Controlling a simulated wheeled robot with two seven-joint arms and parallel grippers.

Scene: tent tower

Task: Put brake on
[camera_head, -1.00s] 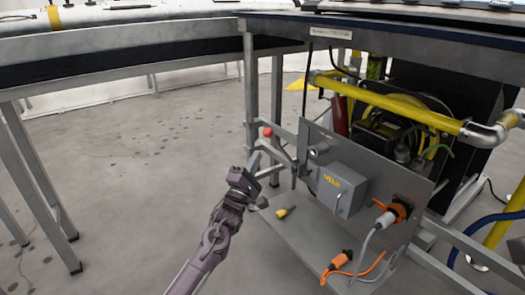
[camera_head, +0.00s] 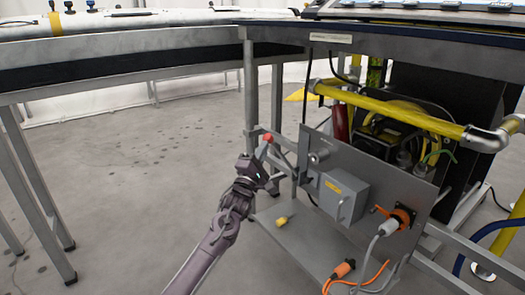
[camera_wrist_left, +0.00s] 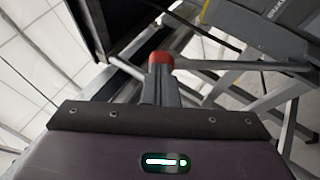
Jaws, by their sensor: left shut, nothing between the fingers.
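A red knob (camera_head: 267,137) sits at the end of a grey lever on the metal frame, left of the electrical panel. In the left wrist view the red knob (camera_wrist_left: 161,60) shows just beyond my fingertips. My left gripper (camera_head: 264,155) is shut and empty, right at the knob; it also shows in the left wrist view (camera_wrist_left: 160,84). I cannot tell whether the fingers touch the knob. A plate marked "BRAKE" (camera_wrist_left: 278,10) is at the top right of the left wrist view. My right gripper is not in view.
A grey panel with a switch box (camera_head: 340,197) and orange plugs (camera_head: 398,217) stands right of my gripper. A yellow pipe (camera_head: 390,108) crosses above it. A small yellow object (camera_head: 282,220) lies on the plate below. The floor at left is clear.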

